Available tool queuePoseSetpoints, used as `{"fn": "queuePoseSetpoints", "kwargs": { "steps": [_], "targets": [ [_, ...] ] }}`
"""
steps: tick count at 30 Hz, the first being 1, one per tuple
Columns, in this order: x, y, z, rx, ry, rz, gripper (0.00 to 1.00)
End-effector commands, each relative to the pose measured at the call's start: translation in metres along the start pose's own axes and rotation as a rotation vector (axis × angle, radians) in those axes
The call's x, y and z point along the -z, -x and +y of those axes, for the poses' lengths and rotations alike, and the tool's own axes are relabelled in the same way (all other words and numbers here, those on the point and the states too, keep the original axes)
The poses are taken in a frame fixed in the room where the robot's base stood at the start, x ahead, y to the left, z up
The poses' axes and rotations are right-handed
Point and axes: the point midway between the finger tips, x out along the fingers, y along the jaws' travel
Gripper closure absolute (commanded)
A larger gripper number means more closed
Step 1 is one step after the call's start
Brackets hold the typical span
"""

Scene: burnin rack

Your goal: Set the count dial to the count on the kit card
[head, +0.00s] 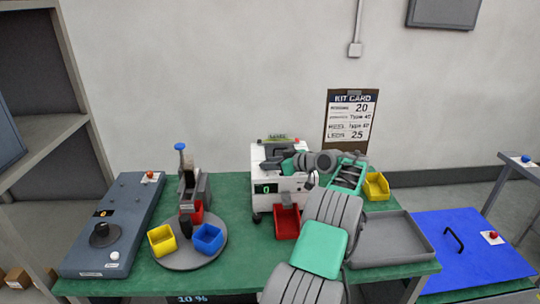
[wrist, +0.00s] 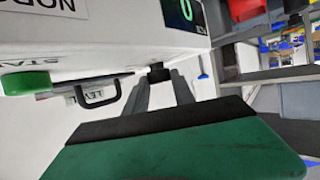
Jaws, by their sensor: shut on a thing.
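The kit card (head: 350,122) hangs on the wall in the head view; it shows 20 on its upper line and 25 beside LEDS at the bottom. The white machine (head: 262,202) stands at the back of the green table, with a lit green 0 on its display (head: 266,189). The wrist view shows that display (wrist: 186,10) too. A small black knob (wrist: 158,72), apparently the count dial, sits on the machine's white face. My gripper (wrist: 160,77) has its two grey fingers at this knob, shut on it. In the head view my arm hides the knob.
A dark panel with a black knob (head: 103,235) lies at the left. A turntable (head: 190,259) carries red, yellow and blue bins. A red bin (head: 287,222) stands before the machine; a grey tray (head: 392,240) lies right. The wrist view shows a green button (wrist: 25,83) and black handle (wrist: 98,94).

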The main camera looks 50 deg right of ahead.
Motion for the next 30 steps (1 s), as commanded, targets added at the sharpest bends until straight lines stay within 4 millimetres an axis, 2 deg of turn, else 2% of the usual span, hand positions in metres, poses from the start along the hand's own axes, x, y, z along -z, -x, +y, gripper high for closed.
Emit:
{"fn": "queuePoseSetpoints", "kwargs": {
  "steps": [15, 30],
  "targets": [
    [0.0017, 0.0006, 0.0025, 0.106, 0.043, -0.001, 1.0],
    [-0.0006, -0.0008, 0.0026, 0.137, 0.055, 0.0, 1.0]
  ]
}}
